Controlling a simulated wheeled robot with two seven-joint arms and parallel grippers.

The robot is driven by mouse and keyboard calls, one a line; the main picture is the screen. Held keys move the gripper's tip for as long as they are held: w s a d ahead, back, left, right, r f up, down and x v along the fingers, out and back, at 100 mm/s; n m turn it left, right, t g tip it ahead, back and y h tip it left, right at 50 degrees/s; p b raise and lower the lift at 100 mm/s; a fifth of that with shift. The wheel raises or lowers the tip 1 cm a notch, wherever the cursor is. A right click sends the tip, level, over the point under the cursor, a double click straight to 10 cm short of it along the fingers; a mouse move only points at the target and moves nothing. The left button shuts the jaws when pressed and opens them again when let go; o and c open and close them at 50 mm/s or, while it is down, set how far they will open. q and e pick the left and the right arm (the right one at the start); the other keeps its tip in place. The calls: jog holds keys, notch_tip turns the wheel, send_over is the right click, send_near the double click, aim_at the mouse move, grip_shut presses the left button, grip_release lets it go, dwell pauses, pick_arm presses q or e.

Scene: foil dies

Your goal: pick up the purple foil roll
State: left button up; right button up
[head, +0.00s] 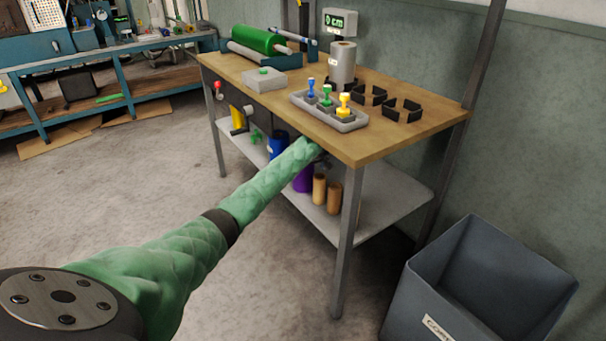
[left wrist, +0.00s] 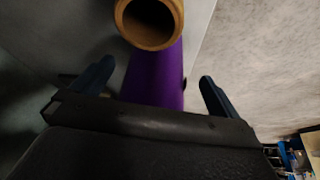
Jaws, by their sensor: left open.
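The purple foil roll (head: 303,181) stands on the lower shelf of the bench, partly hidden by my left arm. In the left wrist view the purple roll (left wrist: 155,78) shows between the two spread fingers of my left gripper (left wrist: 153,87). The fingers are open, with gaps visible beside the roll. A tan cardboard ring with a dark hollow (left wrist: 150,24) shows at the roll's upper end. I cannot tell whether it is the roll's core or a separate tube. In the head view my left gripper (head: 322,158) is under the tabletop's front edge, mostly hidden.
Two tan rolls (head: 327,192) stand right of the purple one; a blue roll (head: 277,145) is to its left. The wooden tabletop (head: 400,140) overhangs the shelf (head: 385,210), and a metal leg (head: 347,240) stands in front. A grey bin (head: 420,290) is at right.

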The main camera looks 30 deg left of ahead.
pick_arm(q)
jog(key=shift+w+a+b, duration=0.1)
jog(key=shift+w+a, duration=0.4)
jog(key=shift+a, duration=0.25)
jog(key=shift+w+a+b, duration=0.15)
jog(key=shift+w+a, duration=0.4)
jog(key=shift+a, duration=0.25)
jog(key=shift+w+a+b, duration=0.1)
jog(key=shift+w+a, duration=0.4)
jog(key=shift+a, duration=0.25)
jog(key=shift+w+a+f, duration=0.15)
jog(key=shift+a+f, duration=0.1)
jog(key=shift+f, duration=0.3)
jog(key=c, duration=1.8)
